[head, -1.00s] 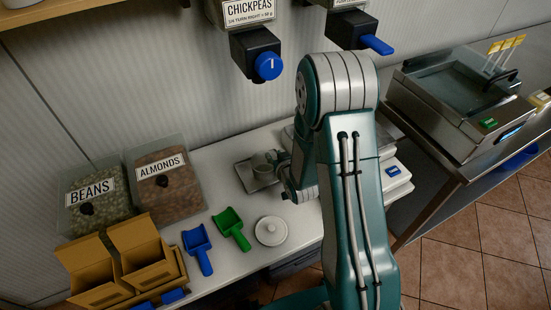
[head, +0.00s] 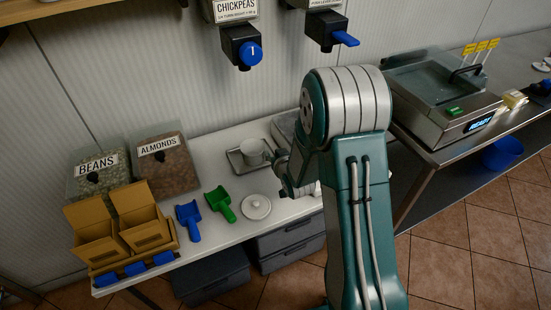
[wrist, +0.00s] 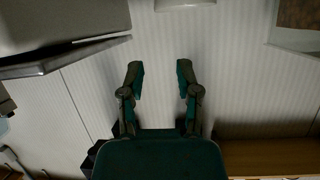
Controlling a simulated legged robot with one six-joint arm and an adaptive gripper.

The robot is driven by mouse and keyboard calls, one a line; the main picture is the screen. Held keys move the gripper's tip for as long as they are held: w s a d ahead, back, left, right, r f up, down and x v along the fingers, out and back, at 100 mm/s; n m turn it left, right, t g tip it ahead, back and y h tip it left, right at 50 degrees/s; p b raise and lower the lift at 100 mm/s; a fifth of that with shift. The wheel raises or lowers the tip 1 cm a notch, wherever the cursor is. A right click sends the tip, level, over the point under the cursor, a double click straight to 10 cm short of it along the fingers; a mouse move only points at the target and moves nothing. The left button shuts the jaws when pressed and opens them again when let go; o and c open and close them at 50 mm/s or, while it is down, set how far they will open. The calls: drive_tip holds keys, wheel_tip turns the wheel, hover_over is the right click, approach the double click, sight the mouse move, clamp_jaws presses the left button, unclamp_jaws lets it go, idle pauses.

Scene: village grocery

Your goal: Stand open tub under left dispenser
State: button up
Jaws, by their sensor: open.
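The open tub (head: 252,151), a small white cup-like vessel, stands upright on a grey metal drip tray (head: 235,162) at the back of the counter. The left dispenser (head: 240,40), labelled CHICKPEAS, has a blue round knob and hangs on the wall above the tray. The tub looks roughly below it. My gripper (head: 283,168) is just right of the tub, partly hidden by my arm, and seems apart from it. In the wrist view my gripper (wrist: 160,75) has its fingers spread with nothing between them. A pale edge (wrist: 185,3) at the top may be the tub.
A second dispenser (head: 325,28) with a blue lever hangs to the right. A white lid (head: 257,207), green scoop (head: 220,203) and blue scoop (head: 189,220) lie in front. Bins of beans (head: 100,178) and almonds (head: 165,165) and cardboard boxes (head: 95,240) stand left.

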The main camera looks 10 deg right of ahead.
drive_tip(key=s+d+r+g+h, duration=0.1)
drive_tip(key=s+r+g, duration=0.1)
drive_tip(key=s+r, duration=0.45)
drive_tip(key=s+r+g+h, duration=0.1)
drive_tip(key=s+r, duration=0.2)
drive_tip(key=r, duration=0.6)
drive_tip(key=s+r+g, duration=0.2)
drive_tip(key=s+r, duration=0.1)
drive_tip(key=s, duration=0.8)
drive_tip(key=s+a+r+g, duration=0.1)
drive_tip(key=s+r, duration=0.3)
drive_tip(key=s, duration=0.8)
drive_tip(key=shift+s+r+g, duration=0.15)
drive_tip(key=shift+s+g, duration=0.15)
drive_tip(key=shift+g, duration=0.6)
